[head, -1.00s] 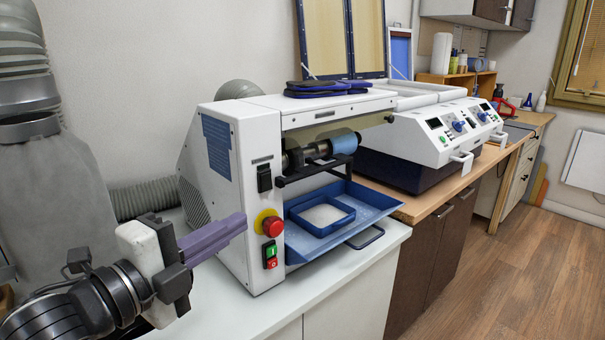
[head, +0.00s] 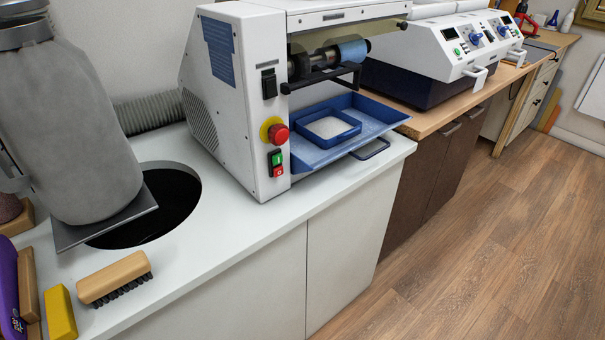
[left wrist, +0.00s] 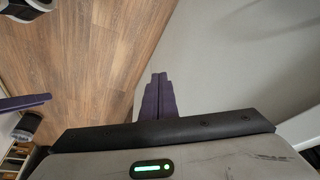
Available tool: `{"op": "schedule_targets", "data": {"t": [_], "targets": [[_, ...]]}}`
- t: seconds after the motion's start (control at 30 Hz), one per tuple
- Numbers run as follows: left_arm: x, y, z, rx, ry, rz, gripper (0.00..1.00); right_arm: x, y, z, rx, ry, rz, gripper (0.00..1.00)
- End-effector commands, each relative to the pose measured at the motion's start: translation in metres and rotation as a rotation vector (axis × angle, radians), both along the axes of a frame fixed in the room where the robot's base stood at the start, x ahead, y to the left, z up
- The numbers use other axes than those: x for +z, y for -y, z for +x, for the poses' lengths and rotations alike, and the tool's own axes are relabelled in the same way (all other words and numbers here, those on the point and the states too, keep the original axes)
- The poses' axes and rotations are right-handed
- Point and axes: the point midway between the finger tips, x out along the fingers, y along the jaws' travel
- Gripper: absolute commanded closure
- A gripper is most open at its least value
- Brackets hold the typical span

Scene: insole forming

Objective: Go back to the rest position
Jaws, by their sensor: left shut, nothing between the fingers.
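My left gripper (left wrist: 155,97) shows only in the left wrist view. Its two purple fingers are together with nothing between them, over the wood floor and close to a pale grey surface. The left arm is out of the head view. A purple bar (left wrist: 25,102) juts in at the left edge of the left wrist view; it looks like a finger of my right gripper, but its jaws cannot be made out. No gripper shows in the head view.
The white machine (head: 235,100) with a blue tray (head: 375,108) stands on the white counter (head: 235,225). A brush (head: 113,278), a yellow block (head: 60,312) and a purple object (head: 10,290) lie at the counter's near left. The wood floor (head: 480,240) at right is clear.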

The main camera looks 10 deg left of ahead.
Motion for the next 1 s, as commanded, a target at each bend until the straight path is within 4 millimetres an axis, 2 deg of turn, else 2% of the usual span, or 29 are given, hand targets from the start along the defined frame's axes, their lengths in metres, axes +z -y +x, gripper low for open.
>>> {"op": "schedule_targets", "data": {"t": [0.3,0.5,0.67,1.0], "targets": [[-0.059,0.024,0.025,-0.024,0.170,-0.074,1.00,0.000,0.000,0.000,0.000,0.000,0.000,0.69],[-0.096,0.039,0.028,-0.027,0.307,-0.136,1.00,0.000,0.000,0.000,0.000,-0.001,0.000,0.69],[-0.106,0.045,0.026,-0.025,0.373,-0.163,1.00,0.000,0.000,0.000,0.000,-0.001,0.000,0.69],[-0.107,0.045,0.026,-0.024,0.384,-0.167,1.00,0.000,0.000,0.000,0.000,-0.001,0.000,0.69]]}}
